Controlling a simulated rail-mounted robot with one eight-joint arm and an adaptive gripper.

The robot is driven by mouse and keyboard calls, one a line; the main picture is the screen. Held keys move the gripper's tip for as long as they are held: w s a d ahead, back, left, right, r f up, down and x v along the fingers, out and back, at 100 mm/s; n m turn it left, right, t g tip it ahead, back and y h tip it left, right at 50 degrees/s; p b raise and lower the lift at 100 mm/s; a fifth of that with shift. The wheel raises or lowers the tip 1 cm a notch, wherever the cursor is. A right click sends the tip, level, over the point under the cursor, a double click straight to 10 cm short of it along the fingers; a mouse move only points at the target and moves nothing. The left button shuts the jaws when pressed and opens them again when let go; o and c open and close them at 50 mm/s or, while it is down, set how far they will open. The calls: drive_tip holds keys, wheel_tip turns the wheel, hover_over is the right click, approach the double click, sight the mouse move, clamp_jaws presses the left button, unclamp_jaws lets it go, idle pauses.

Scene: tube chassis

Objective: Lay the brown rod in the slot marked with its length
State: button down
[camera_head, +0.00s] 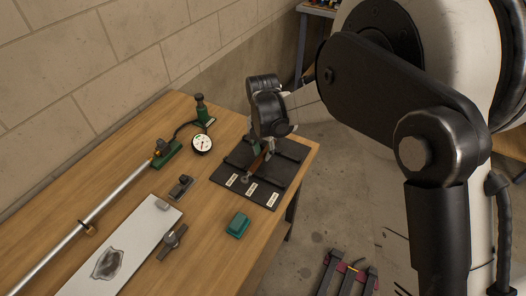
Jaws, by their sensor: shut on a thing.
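The brown rod (256,165) is in my gripper (261,149), which is shut on its far part. The rod's near end, with a grey tip, points toward the labelled front edge of the black slotted tray (285,192). The rod is over the tray, but I cannot tell whether it is touching it. Three white labels sit along the tray's front edge: a left one (232,180), a middle one (251,189) and a right one (272,198). Their text is too small to read. My gripper hides the back of the tray and part of the rod.
A green block (238,224) lies in front of the tray. To the left are a dial gauge (202,144), a green-based tool (203,109), a long metal bar (100,208), small dark clamps (180,187) and a white plate (130,240). The table's right edge is close to the tray.

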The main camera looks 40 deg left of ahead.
sight(263, 153)
drive_tip(key=shift+f+b, duration=0.35)
drive_tip(key=shift+b, duration=0.05)
drive_tip(key=shift+f, duration=0.2)
drive_tip(key=c, duration=1.6)
unclamp_jaws()
drive_tip(key=shift+r, duration=0.1)
drive_tip(key=shift+r+p, duration=0.55)
drive_tip(key=shift+r, duration=0.05)
wheel_tip(263, 153, up, 12)
drive_tip(key=shift+f, duration=0.1)
